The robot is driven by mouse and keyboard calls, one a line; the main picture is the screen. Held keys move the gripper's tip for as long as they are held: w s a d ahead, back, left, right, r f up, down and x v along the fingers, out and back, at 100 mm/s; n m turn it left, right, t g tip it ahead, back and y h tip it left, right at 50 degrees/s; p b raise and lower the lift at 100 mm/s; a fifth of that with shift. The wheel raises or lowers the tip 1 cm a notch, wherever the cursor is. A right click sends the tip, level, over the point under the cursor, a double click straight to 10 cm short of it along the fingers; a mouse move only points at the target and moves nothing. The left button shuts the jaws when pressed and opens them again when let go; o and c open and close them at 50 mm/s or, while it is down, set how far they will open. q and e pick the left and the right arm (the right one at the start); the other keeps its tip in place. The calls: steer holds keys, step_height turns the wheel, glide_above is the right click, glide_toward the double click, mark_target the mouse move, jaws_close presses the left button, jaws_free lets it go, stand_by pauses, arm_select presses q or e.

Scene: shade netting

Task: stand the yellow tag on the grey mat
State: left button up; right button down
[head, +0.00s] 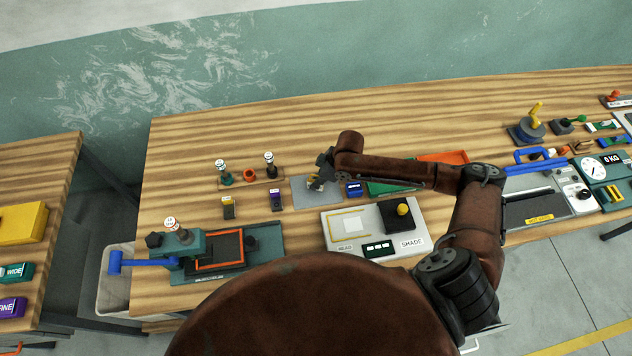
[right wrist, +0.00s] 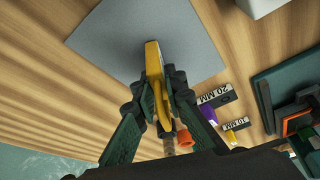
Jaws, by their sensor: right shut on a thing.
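The yellow tag (right wrist: 154,62) is between the fingers of my right gripper (right wrist: 160,100), which is shut on it. The grey mat (right wrist: 120,35) lies behind the tag in the right wrist view. In the head view the grey mat (head: 303,198) lies on the wooden bench, and my right gripper (head: 317,180) is over it. The gripper mostly hides the tag there. I cannot tell whether the tag touches the mat. My left gripper is not in view.
Purple (head: 277,200) and yellow-topped (head: 228,207) gauge blocks stand left of the mat. Behind them is a wooden rack (head: 248,182) with stamps. A blue block (head: 354,188) stands close on the right. A white panel (head: 337,238) lies in front. The bench behind the mat is clear.

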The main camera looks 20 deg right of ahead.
steer(key=shift+f, duration=0.2)
steer(key=c, duration=2)
jaws_free()
steer(key=shift+r, duration=0.1)
steer(key=v, duration=1.2)
